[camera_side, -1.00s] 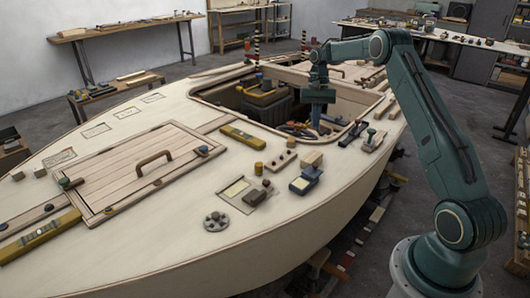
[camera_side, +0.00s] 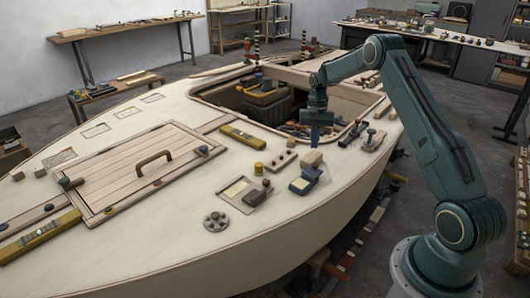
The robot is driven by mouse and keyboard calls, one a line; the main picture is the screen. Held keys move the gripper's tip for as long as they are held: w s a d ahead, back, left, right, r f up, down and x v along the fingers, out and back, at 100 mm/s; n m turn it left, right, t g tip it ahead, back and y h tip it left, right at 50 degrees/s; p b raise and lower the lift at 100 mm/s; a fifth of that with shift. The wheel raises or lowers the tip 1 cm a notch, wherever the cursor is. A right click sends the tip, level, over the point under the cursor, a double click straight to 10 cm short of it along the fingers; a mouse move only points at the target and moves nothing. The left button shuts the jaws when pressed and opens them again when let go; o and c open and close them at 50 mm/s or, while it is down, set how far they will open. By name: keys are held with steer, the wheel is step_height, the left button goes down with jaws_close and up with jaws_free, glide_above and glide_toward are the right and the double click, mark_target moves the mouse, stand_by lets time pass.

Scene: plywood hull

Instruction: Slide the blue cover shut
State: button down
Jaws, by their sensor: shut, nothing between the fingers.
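A small dark blue fitting (camera_side: 300,185) with a pale top patch lies on the right part of the plywood deck. A blue piece (camera_side: 312,173), which looks like the blue cover, sits against its far right side, so the pale patch is uncovered. My gripper (camera_side: 314,145) points down, shut and empty, above the deck just behind the blue piece and a wooden block. A gap to the blue piece seems to remain, but the exact height is hard to tell.
A wooden block (camera_side: 312,159) stands right behind the blue piece. A wooden strip with pegs (camera_side: 285,160), a yellow cylinder (camera_side: 259,169) and a framed panel (camera_side: 240,191) lie to the left. The open cockpit (camera_side: 270,105) is behind.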

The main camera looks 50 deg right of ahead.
mark_target(313, 170)
steer(key=x, duration=0.3)
steer(key=shift+s+a+r, duration=0.1)
steer(key=shift+s+a, duration=0.45)
steer(key=shift+a, duration=0.25)
steer(key=shift+s+a+r, duration=0.1)
steer(key=shift+s+a, duration=0.5)
steer(key=shift+a, duration=0.15)
steer(key=shift+a, duration=0.1)
steer(key=a, duration=0.7)
steer(key=shift+w+a, duration=0.15)
